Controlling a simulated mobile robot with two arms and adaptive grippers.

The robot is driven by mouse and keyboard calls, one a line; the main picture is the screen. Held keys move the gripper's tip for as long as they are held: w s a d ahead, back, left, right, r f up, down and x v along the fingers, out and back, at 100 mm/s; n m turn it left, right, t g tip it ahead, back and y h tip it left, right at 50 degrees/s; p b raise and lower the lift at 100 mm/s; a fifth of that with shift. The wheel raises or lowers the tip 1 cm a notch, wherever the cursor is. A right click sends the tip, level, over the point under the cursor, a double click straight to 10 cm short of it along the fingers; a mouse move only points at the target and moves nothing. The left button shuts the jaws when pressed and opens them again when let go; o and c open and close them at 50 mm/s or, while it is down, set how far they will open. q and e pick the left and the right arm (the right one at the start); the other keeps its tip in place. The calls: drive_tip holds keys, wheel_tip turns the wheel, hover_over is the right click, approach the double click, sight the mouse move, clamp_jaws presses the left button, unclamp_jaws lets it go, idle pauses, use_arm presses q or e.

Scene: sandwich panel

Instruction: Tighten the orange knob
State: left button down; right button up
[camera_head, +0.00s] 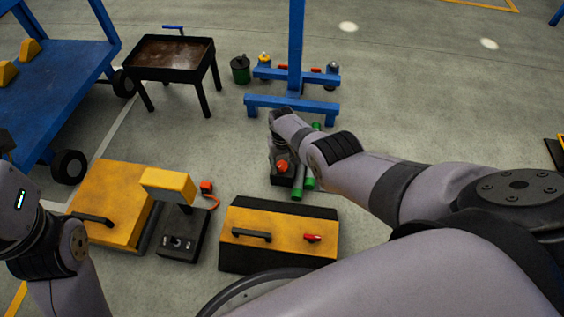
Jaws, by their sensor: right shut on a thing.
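My right arm reaches in from the right, and its wrist bends down past the middle of the picture. My right gripper (279,155) is small and partly hidden by the arm. It points down and is shut at the orange knob (283,166), a small round orange-red piece that shows at its tip. The knob sits over a dark piece beside green cylinders (297,194). The fingers' exact contact on the knob is too small to see. Part of my left arm shows at the left edge, but its gripper is not in view.
A yellow toolbox (270,222) stands just in front, with a yellow-and-black device (168,185) and a yellow case (110,190) to its left. A blue stand (296,45) and a brown tray table (172,55) are behind. A blue cart (50,85) is at left.

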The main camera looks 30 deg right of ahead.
sight(282, 165)
drive_tip(key=m, duration=0.4)
drive_tip(key=shift+s+m, duration=0.1)
drive_tip(key=shift+m, duration=2.5)
drive_tip(key=o, duration=1.2)
drive_tip(key=shift+c, duration=0.2)
drive_tip(key=shift+r, duration=0.4)
wheel_tip(282, 165, up, 11)
